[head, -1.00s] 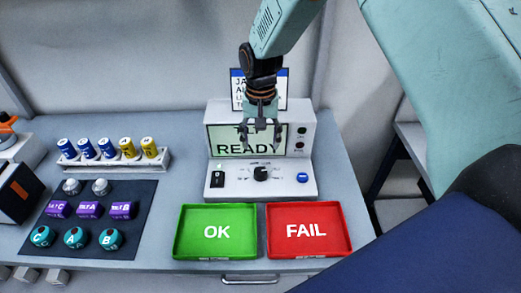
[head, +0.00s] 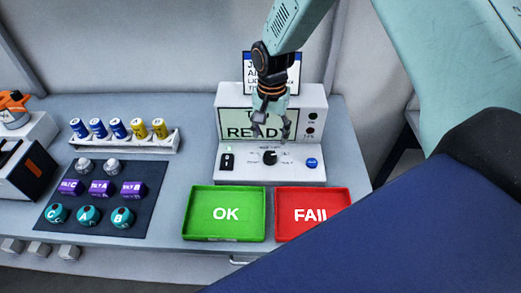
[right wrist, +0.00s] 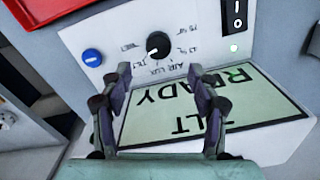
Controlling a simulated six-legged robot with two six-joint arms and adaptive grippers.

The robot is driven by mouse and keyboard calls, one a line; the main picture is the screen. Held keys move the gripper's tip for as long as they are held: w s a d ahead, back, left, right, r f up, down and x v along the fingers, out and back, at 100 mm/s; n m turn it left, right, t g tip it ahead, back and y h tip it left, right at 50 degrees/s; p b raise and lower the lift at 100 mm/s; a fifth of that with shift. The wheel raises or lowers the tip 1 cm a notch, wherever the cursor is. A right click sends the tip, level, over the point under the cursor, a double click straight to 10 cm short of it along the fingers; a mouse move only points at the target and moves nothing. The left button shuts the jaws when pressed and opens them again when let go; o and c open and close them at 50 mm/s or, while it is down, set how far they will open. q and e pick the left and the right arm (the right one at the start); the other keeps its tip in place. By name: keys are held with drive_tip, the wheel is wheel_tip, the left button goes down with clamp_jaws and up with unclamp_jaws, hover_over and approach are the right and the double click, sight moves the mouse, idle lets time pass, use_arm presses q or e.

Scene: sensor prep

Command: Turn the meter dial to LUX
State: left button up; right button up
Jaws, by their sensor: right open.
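The meter (head: 228,105) is a white box with a sloped front panel. Its black dial (head: 270,157) is on that panel and also shows in the right wrist view (right wrist: 158,43), ringed by small labels including TILT, LUX and AIR. The dial's white mark seems to point toward the TILT side. The screen (head: 238,131) reads READY, with a partly hidden word above it that looks like TILT in the wrist view. My right gripper (head: 271,137) is open and empty, fingers spread, just above the dial and apart from it. My left gripper is not in view.
A black switch (head: 227,161) and a blue button (head: 311,163) flank the dial. A green OK tray (head: 224,238) and red FAIL tray (head: 290,236) lie in front. A rack (head: 125,145) of blue and yellow cylinders and a dark mat (head: 150,175) with sensors are left.

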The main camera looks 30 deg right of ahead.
sight(270, 156)
drive_tip(key=shift+s+f, duration=0.3)
drive_tip(key=shift+f, duration=0.2)
drive_tip(key=f, duration=0.6)
drive_tip(key=shift+w+d+f, duration=0.1)
drive_tip(key=shift+w+f, duration=0.05)
drive_tip(key=shift+w, duration=0.1)
drive_tip(key=shift+f, duration=0.25)
drive_tip(key=shift+s+f, duration=0.1)
drive_tip(key=shift+s, duration=0.15)
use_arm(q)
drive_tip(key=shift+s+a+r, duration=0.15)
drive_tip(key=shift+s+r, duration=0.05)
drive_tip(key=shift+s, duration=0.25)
